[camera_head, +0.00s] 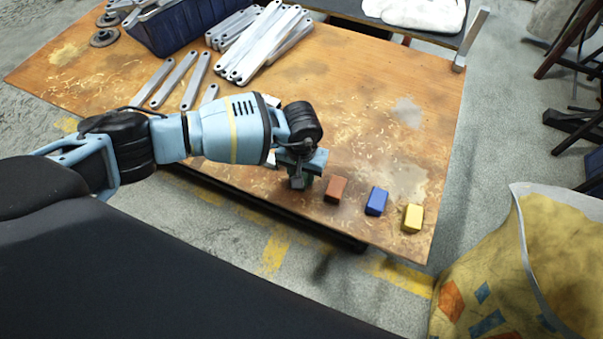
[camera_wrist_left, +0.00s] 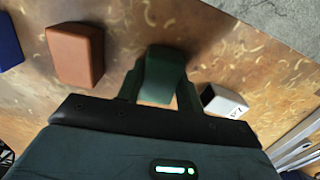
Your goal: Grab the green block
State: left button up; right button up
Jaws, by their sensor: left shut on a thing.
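The green block (camera_wrist_left: 163,76) is between the two fingers of my left gripper (camera_wrist_left: 160,90) in the left wrist view. The fingers are shut on its sides. In the head view my left gripper (camera_head: 299,178) points down at the near edge of the wooden table and hides most of the block. I cannot tell whether the block touches the table. My right gripper is in neither view.
A red-brown block (camera_head: 336,188), a blue block (camera_head: 376,201) and a yellow block (camera_head: 413,217) stand in a row to the right. A white block (camera_wrist_left: 223,101) is beside the gripper. Metal brackets (camera_head: 262,42) and a dark blue crate (camera_head: 178,26) are at the back.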

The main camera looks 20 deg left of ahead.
pick_arm(q)
jog(key=shift+r, duration=0.45)
jog(key=r, duration=0.2)
jog(key=r+p, duration=0.1)
jog(key=shift+a, duration=0.25)
jog(key=s+a, duration=0.2)
jog(key=a, duration=0.2)
jog(key=s+a+p, duration=0.1)
jog(key=s+a, duration=0.1)
jog(key=a, duration=0.2)
jog(key=s+a+r+p, duration=0.1)
jog(key=s+a, duration=0.1)
jog(key=a, duration=0.2)
jog(key=shift+s, duration=0.35)
jog(key=shift+s+a, duration=0.4)
jog(key=shift+a, duration=0.4)
jog(key=shift+r, duration=0.1)
